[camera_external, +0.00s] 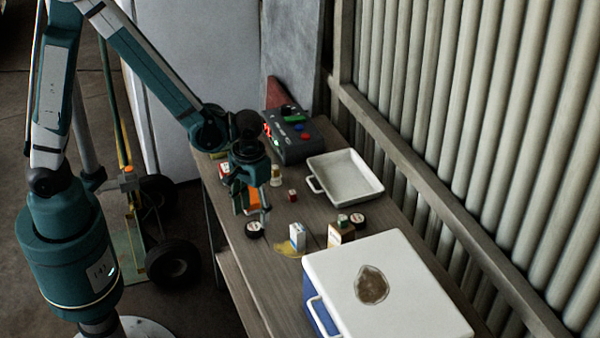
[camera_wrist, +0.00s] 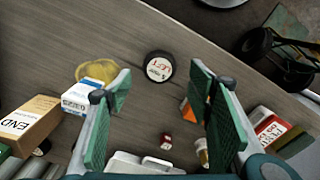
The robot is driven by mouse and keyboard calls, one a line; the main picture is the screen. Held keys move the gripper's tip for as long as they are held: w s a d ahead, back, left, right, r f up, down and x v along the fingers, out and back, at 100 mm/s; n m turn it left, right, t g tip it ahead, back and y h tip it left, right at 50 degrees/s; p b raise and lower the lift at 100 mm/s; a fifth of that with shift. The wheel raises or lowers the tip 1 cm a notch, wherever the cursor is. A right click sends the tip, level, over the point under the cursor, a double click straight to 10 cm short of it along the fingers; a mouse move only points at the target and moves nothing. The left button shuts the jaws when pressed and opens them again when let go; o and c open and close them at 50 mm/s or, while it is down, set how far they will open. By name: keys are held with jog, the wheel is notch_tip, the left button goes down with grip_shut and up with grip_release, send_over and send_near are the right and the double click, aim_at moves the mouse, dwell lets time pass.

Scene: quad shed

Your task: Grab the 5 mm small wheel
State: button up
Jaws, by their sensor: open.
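A small black round piece with a white, red-lettered label (camera_wrist: 159,67) lies on the table in the wrist view. It also shows at the table's near left edge in the external view (camera_external: 255,230). A similar dark round piece (camera_external: 358,219) lies beside the brown box. I cannot read a 5 mm marking on either. My gripper (camera_external: 252,207) is open and empty above the table, close to the first round piece. In the wrist view its two green-padded fingers (camera_wrist: 157,84) stand wide apart, with that piece ahead between them, apart from both.
A blue-white box (camera_external: 298,237) and brown box (camera_external: 340,234) stand near a yellow patch (camera_external: 285,249). A tiny red cube (camera_external: 292,195), white tray (camera_external: 345,178) and control box (camera_external: 291,136) lie farther back. A white-lidded cooler (camera_external: 420,285) fills the front.

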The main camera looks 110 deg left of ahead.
aim_at(254, 225)
jog(key=shift+f, duration=0.1)
jog(key=shift+f+b, duration=0.65)
jog(key=shift+f, duration=1.85)
jog(key=c, duration=1)
